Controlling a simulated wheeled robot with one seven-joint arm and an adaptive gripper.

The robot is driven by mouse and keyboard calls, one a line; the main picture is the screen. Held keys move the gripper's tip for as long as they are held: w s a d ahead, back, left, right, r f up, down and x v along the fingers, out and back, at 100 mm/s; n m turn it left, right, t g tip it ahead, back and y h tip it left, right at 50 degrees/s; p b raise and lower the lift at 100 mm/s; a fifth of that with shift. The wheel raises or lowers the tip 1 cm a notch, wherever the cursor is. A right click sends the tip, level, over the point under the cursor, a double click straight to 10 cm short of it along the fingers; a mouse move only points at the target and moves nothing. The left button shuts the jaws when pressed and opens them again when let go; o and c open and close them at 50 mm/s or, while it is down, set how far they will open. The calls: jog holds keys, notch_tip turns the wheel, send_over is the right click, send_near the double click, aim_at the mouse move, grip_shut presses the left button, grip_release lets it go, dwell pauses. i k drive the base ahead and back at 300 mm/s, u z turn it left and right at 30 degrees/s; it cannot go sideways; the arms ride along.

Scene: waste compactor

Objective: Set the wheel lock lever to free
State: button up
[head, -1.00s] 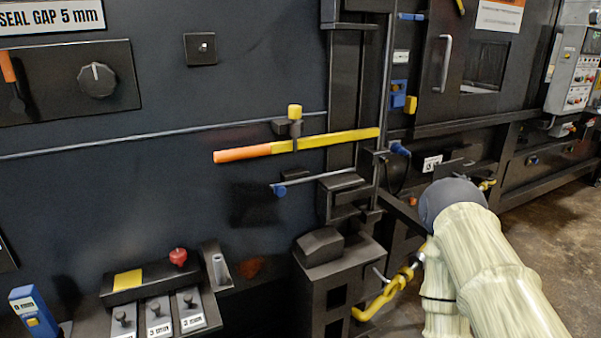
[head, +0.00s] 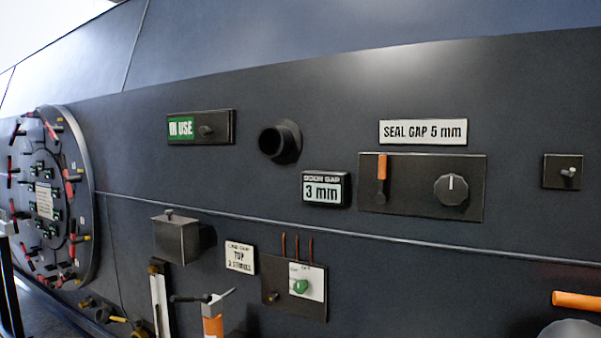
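No label reading wheel lock shows, so I cannot tell which lever that is. A short lever with an orange handle (head: 382,167) stands upright on a dark panel (head: 415,205), left of a round black knob (head: 451,189). A small lever (head: 206,131) sits on a plate marked IN USE. The orange end of a bar (head: 577,301) shows at the lower right edge, just above a rounded grey part that looks like my arm. My gripper is not in view.
A large round hatch (head: 70,200) with many red-handled clamps is at the left. A box (head: 177,237), a green knob (head: 300,286) and an orange-and-grey tool (head: 213,315) stick out from the lower wall. A pipe stub (head: 279,142) projects higher up.

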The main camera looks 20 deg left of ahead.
aim_at(381, 198)
jog(key=z, duration=2.6)
jog(key=k, duration=0.75)
jog(key=u, duration=2.15)
jog(key=i, duration=0.2)
jog(key=u, duration=0.15)
